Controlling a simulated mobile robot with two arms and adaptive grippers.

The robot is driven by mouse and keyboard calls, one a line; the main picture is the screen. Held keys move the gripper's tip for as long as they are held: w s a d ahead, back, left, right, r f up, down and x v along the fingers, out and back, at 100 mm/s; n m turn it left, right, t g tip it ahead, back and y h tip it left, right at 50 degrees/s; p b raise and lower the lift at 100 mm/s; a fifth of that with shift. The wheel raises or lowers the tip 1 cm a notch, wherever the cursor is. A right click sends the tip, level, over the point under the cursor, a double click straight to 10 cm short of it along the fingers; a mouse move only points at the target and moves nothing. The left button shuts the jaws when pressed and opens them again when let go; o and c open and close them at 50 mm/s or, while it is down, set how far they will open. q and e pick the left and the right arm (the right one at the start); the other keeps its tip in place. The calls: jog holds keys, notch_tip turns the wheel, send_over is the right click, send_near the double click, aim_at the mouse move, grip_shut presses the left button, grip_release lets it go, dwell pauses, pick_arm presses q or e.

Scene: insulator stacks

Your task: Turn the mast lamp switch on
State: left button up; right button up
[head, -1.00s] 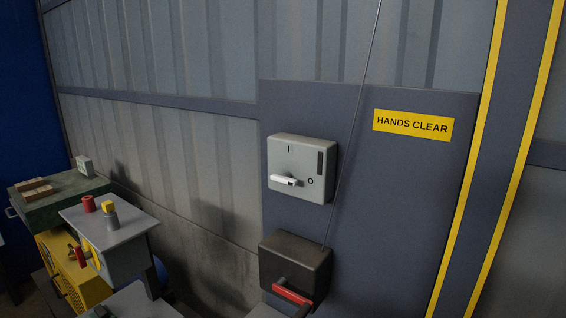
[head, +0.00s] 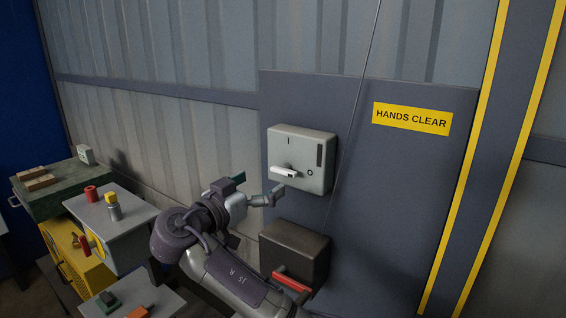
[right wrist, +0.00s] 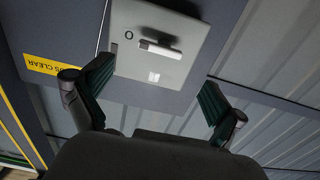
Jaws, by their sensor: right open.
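The mast lamp switch is a light grey box (head: 301,150) on a dark wall panel, with an "I" mark at its top and an "O" at its right. Its white lever (head: 284,171) lies about level, its free end toward the O. In the right wrist view the box (right wrist: 180,68) appears upside down, with the lever (right wrist: 158,48) ahead between the fingers. My right gripper (head: 260,184) is open and empty, left of and below the lever; in its wrist view the fingers (right wrist: 155,88) are spread wide, apart from the lever. My left gripper is not in view.
A dark box (head: 295,250) with a red handle (head: 292,284) sits just below, close to my right arm. A thin cable (head: 360,90) runs past the switch's right side. A yellow "HANDS CLEAR" sign (head: 411,118) is at right. Cabinets with small objects (head: 110,235) stand left.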

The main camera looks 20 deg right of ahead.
aim_at(281, 171)
jog(key=p+x, duration=0.1)
jog(key=x, duration=0.3)
jog(key=p+x, duration=0.2)
jog(key=x, duration=0.1)
jog(key=shift+w+d+r, duration=0.2)
jog(key=shift+d, duration=0.15)
jog(key=shift+w+d+f+p, duration=0.2)
jog(key=shift+w+d+p, duration=0.15)
jog(key=shift+d, duration=0.05)
jog(key=c, duration=1.2)
jog(key=shift+o, duration=0.2)
